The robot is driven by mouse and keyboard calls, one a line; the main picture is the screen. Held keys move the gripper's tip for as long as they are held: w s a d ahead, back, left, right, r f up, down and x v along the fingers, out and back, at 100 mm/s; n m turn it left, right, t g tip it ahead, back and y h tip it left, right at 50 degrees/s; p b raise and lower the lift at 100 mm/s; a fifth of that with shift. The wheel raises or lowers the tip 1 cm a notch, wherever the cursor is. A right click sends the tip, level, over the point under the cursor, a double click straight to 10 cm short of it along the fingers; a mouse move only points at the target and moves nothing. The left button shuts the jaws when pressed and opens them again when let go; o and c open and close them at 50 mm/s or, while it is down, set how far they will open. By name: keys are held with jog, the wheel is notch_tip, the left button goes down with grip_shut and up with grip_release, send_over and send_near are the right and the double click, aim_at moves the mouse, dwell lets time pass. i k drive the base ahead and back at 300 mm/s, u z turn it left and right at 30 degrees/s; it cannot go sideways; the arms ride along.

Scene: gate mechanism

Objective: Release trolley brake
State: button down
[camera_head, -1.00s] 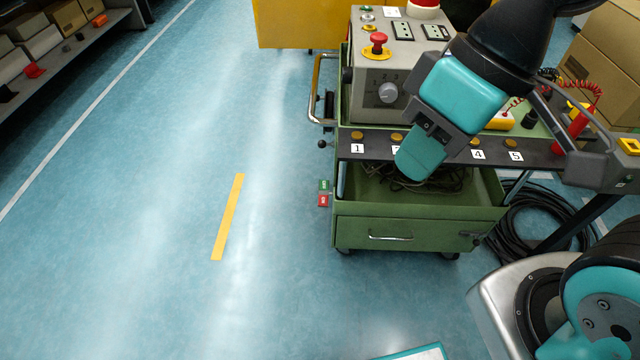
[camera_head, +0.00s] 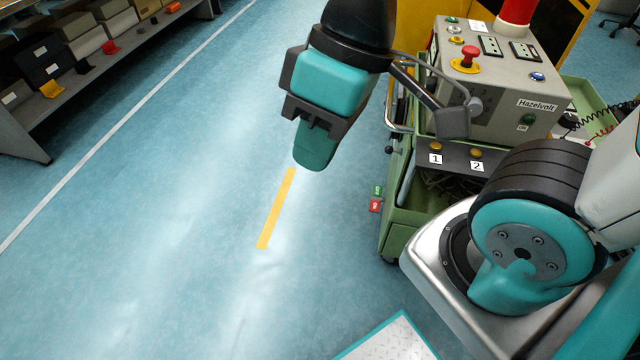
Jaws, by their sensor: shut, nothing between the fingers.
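The green trolley (camera_head: 401,229) stands right of centre, partly hidden by my arm. A small lever with a black knob (camera_head: 391,150) sticks out at its left side. Below it are a green label (camera_head: 377,190) and a red label (camera_head: 375,206), one above the other; their lettering is too small to read surely. My gripper (camera_head: 314,160) points down, shut and empty, to the left of the trolley. In the picture it is left of the knob and apart from it. How far it is in depth I cannot tell.
A grey control box (camera_head: 500,95) with a red mushroom button (camera_head: 469,57) sits on the trolley. A chrome handle (camera_head: 392,120) is on the trolley's left side. A shelf (camera_head: 100,75) with boxes stands at far left. The blue floor (camera_head: 170,220) between is clear.

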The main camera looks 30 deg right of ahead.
aim_at(375, 202)
jog(key=u, duration=0.3)
jog(key=i, duration=1.4)
jog(key=z, duration=0.85)
